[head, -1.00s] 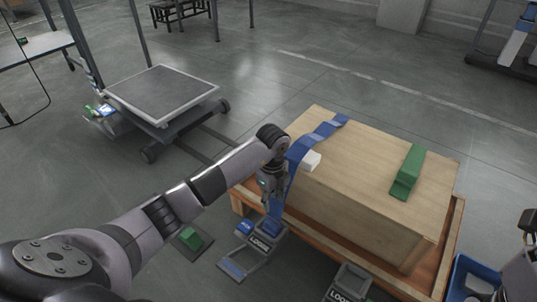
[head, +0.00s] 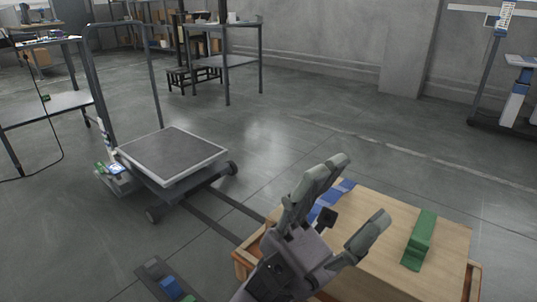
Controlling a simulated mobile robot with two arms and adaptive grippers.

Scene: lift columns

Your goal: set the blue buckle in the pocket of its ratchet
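My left gripper (head: 360,190) is raised large in front of the crate, its two fingers spread wide apart. I see no buckle between them. Part of the blue strap (head: 344,187) shows on the crate top behind the gripper. The hanging buckle end of this strap and its ratchet are not visible; the gripper and the bottom picture edge cut off that area. A small blue block (head: 170,287) sits on a dark plate at the bottom left; I cannot tell whether it belongs to this strap. My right gripper is out of view.
The wooden crate (head: 452,262) stands on an orange-brown pallet (head: 243,262) with a folded green strap (head: 420,240) on top. A platform trolley (head: 172,155) stands to the left. Tables stand farther back.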

